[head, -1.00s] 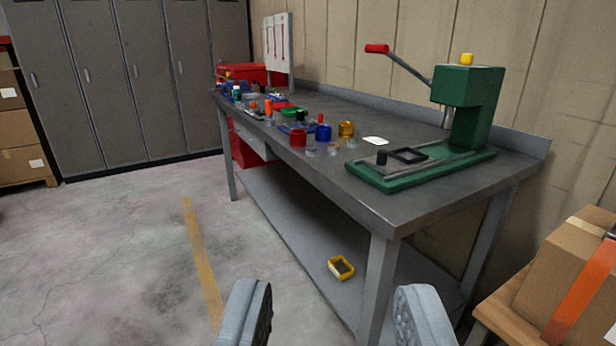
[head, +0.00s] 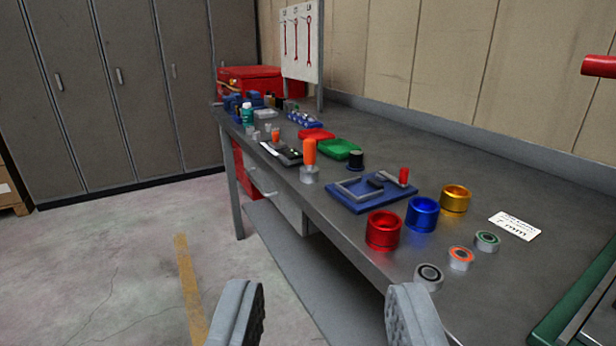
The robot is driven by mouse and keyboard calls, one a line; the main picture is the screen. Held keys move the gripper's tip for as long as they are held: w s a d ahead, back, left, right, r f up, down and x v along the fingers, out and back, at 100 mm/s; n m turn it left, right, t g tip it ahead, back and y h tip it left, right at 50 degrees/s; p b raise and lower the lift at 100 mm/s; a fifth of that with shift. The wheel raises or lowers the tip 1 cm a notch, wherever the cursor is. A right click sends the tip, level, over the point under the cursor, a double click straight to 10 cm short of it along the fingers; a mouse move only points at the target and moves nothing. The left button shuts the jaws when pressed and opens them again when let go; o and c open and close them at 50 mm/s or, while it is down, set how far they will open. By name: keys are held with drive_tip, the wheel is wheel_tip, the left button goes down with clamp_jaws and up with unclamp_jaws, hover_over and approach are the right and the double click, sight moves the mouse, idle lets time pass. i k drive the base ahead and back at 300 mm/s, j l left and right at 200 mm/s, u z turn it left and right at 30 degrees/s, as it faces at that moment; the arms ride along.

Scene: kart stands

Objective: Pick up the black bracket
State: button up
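My gripper (head: 322,312) is open and empty, its two grey fingers wide apart at the bottom of the view, in front of the workbench (head: 460,140). No part is clearly recognisable as the black bracket now. A small black piece (head: 376,181) lies on a blue fixture plate (head: 362,207) beside a grey angled bar and a red-handled clamp (head: 403,176); I cannot tell if it is a bracket. The black square frame seen earlier on the green press is out of view; only a corner of the green base (head: 560,318) shows at the lower right.
Red (head: 383,230), blue (head: 421,214) and gold (head: 455,199) cups stand near the bench's front edge, with several small rings and a white card (head: 514,226). The floor at left is clear.

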sight(278, 100)
drive_tip(key=i+j, duration=0.25)
drive_tip(key=i, duration=0.2)
drive_tip(key=i+j, duration=0.25)
drive_tip(key=i, duration=0.25)
drive_tip(key=i+j, duration=0.25)
drive_tip(key=i, duration=0.2)
